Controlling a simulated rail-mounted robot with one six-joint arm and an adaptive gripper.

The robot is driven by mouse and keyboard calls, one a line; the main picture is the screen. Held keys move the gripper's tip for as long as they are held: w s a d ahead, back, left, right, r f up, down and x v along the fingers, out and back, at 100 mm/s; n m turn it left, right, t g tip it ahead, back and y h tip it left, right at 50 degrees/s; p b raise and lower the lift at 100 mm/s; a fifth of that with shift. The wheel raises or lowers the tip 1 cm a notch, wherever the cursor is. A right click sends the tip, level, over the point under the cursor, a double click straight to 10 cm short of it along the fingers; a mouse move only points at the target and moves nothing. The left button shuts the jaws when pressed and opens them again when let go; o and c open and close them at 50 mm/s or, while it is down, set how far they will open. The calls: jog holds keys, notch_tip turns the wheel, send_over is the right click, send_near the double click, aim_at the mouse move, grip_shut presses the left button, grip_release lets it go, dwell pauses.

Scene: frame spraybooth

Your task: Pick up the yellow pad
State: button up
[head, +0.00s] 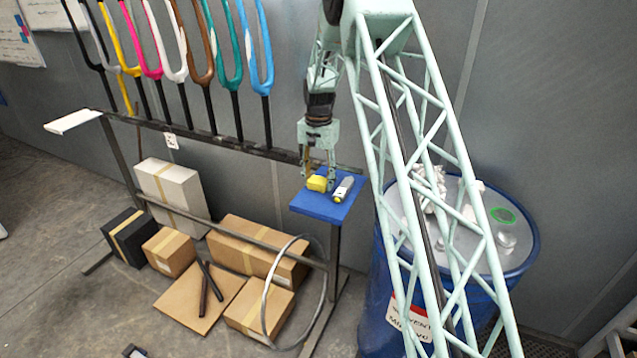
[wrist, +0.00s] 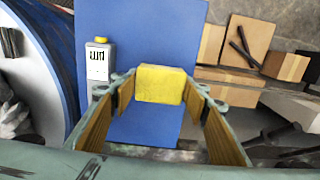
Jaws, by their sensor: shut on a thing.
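The yellow pad (wrist: 160,84) is a small block between the fingertips of my gripper (wrist: 161,92) in the wrist view. It also shows in the head view (head: 317,184), at the lower end of my gripper (head: 318,178), over the blue shelf (head: 318,207). My gripper is shut on the pad, with a finger on each side. I cannot tell whether the pad still touches the shelf. The shelf also fills the middle of the wrist view (wrist: 150,30).
A white bottle with a yellow cap (head: 343,189) lies on the shelf right of the pad. A blue drum (head: 375,310) with clutter on its lid stands to the right. Cardboard boxes (head: 260,250) sit below.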

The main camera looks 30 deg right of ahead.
aim_at(319, 180)
jog(key=shift+r, duration=1.45)
jog(key=shift+s+r, duration=0.1)
jog(key=shift+r, duration=0.1)
jog(key=s+a, duration=0.1)
jog(key=s, duration=0.4)
jog(key=s+a+r+b, duration=0.1)
jog(key=s, duration=0.4)
jog(key=s+a, duration=0.2)
jog(key=s, duration=0.3)
jog(key=shift+s+r+b, duration=0.15)
jog(key=shift+r+b, duration=0.05)
jog(key=shift+b, duration=0.1)
jog(key=shift+o, duration=0.2)
